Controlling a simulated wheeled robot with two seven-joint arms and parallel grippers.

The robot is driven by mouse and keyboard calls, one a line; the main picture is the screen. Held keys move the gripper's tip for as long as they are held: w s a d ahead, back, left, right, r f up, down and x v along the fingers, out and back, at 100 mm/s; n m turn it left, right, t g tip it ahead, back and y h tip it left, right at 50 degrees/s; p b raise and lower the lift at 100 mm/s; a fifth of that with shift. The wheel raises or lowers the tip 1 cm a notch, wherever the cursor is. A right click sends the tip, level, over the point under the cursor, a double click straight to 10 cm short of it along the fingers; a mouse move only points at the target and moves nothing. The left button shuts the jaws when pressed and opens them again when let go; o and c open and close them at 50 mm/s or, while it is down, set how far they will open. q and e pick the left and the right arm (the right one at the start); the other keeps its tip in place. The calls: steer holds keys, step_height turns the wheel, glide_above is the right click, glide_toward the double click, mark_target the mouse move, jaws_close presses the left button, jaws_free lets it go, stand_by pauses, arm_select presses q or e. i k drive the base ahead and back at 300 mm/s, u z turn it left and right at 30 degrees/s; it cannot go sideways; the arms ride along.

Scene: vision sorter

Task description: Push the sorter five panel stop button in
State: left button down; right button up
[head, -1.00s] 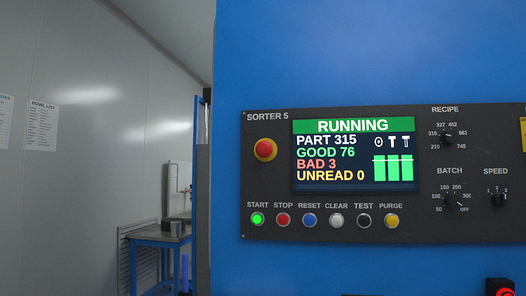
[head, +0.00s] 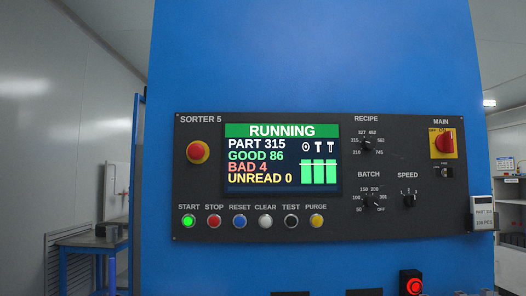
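The sorter 5 panel (head: 330,215) is a dark plate on the blue cabinet in the head view. Its stop button (head: 214,221) is a red round button under the label STOP, in the bottom row. To its left is the start button (head: 188,221), lit green. The screen (head: 282,160) reads RUNNING, PART 315, GOOD 86, BAD 4, UNREAD 0. Whether the stop button is pressed in cannot be told at this size. Neither of my grippers shows in the head view.
Blue, white, black and yellow buttons stand right of stop. A red mushroom button (head: 198,152) sits above the row. Right are dials and a red main switch (head: 443,143). A red-lit device (head: 411,283) is below the panel. A blue bench (head: 88,245) stands at left.

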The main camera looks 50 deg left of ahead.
mark_target(195, 150)
steer(key=z, duration=0.1)
steer(key=k, duration=0.65)
steer(key=u, duration=0.8)
steer(key=i, duration=0.5)
steer(key=u, duration=0.05)
